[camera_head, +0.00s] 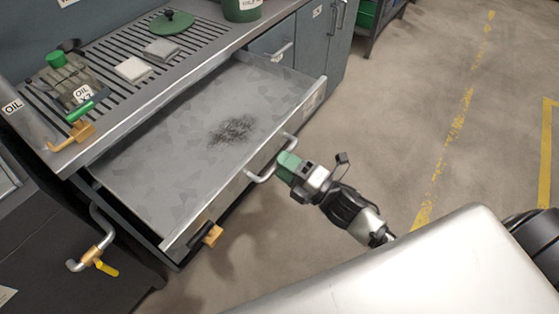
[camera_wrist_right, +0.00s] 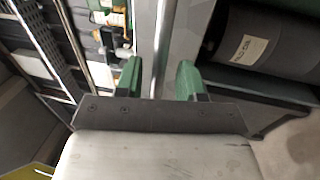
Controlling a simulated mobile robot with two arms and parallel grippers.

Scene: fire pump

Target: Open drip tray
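The drip tray (camera_head: 185,150) is a wide, shallow grey metal drawer with a dark stain on its floor. It is pulled well out from under the slotted bench top. Its bar handle (camera_head: 263,176) is on the front face. My left gripper is in neither view.
The slotted bench top (camera_head: 115,62) holds a green lid (camera_head: 170,23), pads and an oil container (camera_head: 75,85). A tap with a yellow lever (camera_head: 106,268) is below left. Cabinets (camera_head: 310,40) stand beyond the tray. Floor at right is clear.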

